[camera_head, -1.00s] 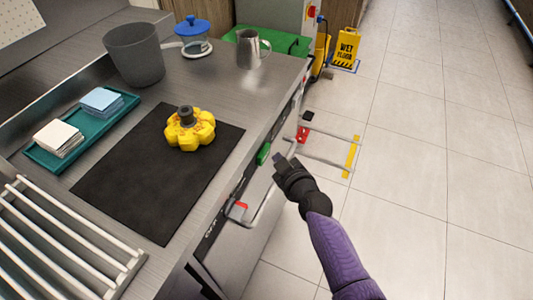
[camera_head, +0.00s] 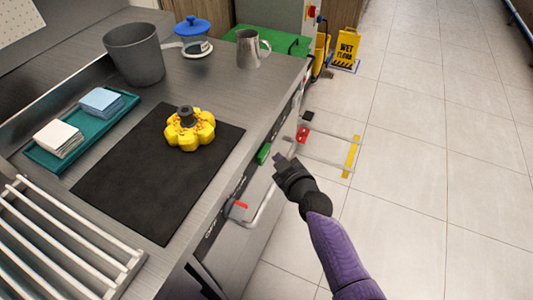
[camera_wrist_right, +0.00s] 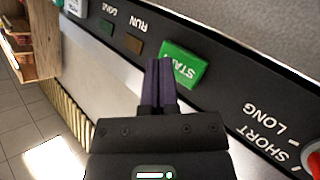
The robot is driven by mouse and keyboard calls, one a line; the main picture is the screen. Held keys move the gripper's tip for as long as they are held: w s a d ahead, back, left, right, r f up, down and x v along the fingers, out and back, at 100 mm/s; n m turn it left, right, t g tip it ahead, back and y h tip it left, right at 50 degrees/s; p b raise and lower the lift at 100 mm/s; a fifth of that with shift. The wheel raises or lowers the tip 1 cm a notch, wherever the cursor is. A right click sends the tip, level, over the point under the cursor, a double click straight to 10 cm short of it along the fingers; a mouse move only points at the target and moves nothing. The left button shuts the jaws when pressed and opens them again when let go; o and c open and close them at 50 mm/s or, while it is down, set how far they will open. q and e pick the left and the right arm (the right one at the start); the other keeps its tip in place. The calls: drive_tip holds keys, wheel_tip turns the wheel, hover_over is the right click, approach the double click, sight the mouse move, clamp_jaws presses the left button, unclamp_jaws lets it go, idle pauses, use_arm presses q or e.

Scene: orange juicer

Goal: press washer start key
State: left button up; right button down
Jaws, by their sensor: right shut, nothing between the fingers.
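The green start key (camera_head: 263,153) sits on the dark control strip along the washer's front, below the counter edge. It also shows in the right wrist view (camera_wrist_right: 184,65), marked START. My right gripper (camera_head: 278,160) is shut and empty, just to the right of the key in the head view. In the right wrist view its fingertips (camera_wrist_right: 160,63) lie at the left edge of the key and hide a little of it. I cannot tell whether they touch it. My left gripper is not in view.
RUN and DONE indicators (camera_wrist_right: 133,43) are left of the key in the wrist view; a red SHORT/LONG selector (camera_wrist_right: 314,163) is lower right. A metal bar handle (camera_head: 268,203) runs along the washer front. A yellow flower-shaped object (camera_head: 190,132) lies on the black mat (camera_head: 130,190).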

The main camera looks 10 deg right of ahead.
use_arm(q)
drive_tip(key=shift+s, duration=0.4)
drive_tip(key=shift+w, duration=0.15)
use_arm(e)
drive_tip(key=shift+a, duration=0.1)
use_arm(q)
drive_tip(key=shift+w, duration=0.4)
use_arm(e)
drive_tip(key=shift+w+a, duration=0.25)
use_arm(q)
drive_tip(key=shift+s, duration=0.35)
use_arm(e)
drive_tip(key=shift+a, duration=0.1)
